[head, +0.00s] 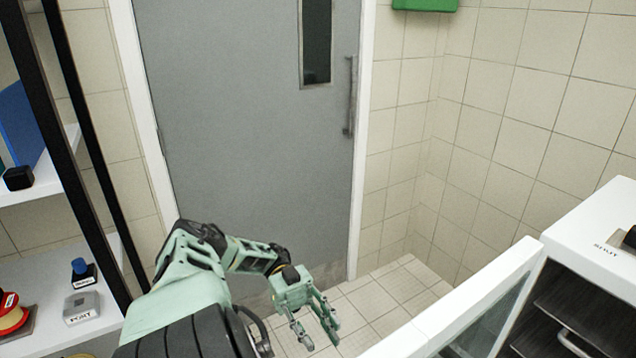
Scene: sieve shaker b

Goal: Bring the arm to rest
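My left arm comes in from the bottom left, bent at the elbow, in pale green and black. My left gripper (318,343) hangs low in the middle of the head view, pointing down over the tiled floor. Its two fingers are spread apart, with nothing between them. My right arm and gripper do not show.
A grey door (250,130) with a handle stands ahead. The floor between is clear.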

